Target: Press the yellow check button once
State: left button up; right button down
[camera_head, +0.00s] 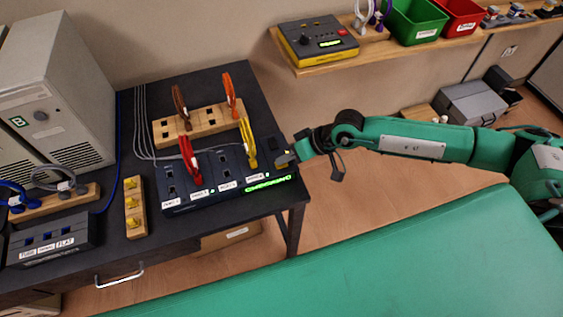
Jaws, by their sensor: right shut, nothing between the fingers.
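The dark panel box (203,168) stands on the black table, with labelled ports and a lit green display (268,183) at its right end. A red cable (190,160) and a yellow cable (248,144) stand up from it. My right gripper (285,159) is shut and empty at the box's right end, just above the display. I cannot make out the yellow check button; the gripper may cover it. Whether the fingertips touch the box I cannot tell. My left gripper is out of view.
A wooden block (206,121) with a brown and an orange cable lies behind the box. A wooden strip with yellow plugs (132,224) lies to its left. A grey computer case (52,95) stands far left. A shelf (375,48) with a yellow-black device (318,42) is at the back.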

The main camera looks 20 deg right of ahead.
aim_at(286, 164)
jog(key=shift+r, duration=0.6)
jog(key=shift+r, duration=0.1)
jog(key=shift+r+p, duration=0.35)
jog(key=shift+r, duration=2.1)
